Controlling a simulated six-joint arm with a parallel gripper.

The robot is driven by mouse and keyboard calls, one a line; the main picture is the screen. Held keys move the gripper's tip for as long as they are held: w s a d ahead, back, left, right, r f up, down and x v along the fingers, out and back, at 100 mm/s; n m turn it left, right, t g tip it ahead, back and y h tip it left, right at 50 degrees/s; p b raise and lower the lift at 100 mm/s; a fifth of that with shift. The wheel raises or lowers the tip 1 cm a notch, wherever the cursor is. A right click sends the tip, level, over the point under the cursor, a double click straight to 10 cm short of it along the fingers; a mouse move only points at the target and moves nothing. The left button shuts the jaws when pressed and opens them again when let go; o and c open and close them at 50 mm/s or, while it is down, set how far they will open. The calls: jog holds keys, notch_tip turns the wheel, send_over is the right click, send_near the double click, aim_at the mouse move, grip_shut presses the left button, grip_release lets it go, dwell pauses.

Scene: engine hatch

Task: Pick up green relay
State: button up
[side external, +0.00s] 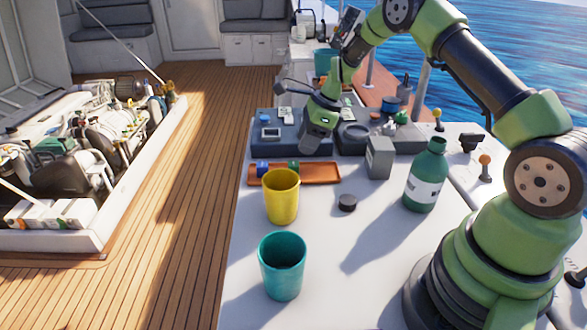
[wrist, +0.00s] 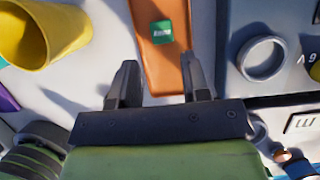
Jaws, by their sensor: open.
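The green relay (wrist: 162,32) is a small green block with white marking, lying on the orange-brown tray (wrist: 153,75) in the wrist view. In the side view the green relay (side external: 294,165) shows small on the tray (side external: 318,174), to the right of a blue block. My gripper (wrist: 157,75) is open and empty. Its two fingers point toward the tray, one on each side of it in the wrist picture, and the relay lies beyond the fingertips, between their lines. In the side view my gripper (side external: 306,150) hangs just behind the tray, above the grey-blue panel's near edge.
A yellow cup (side external: 281,197) stands just in front of the tray, with a teal cup (side external: 282,266) nearer. A blue block (side external: 262,168) lies on the tray.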

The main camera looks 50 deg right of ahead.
aim_at(295, 163)
jog(key=x, duration=0.7)
jog(key=shift+w+d+f, duration=0.1)
jog(key=shift+f, duration=0.15)
jog(key=c, duration=0.7)
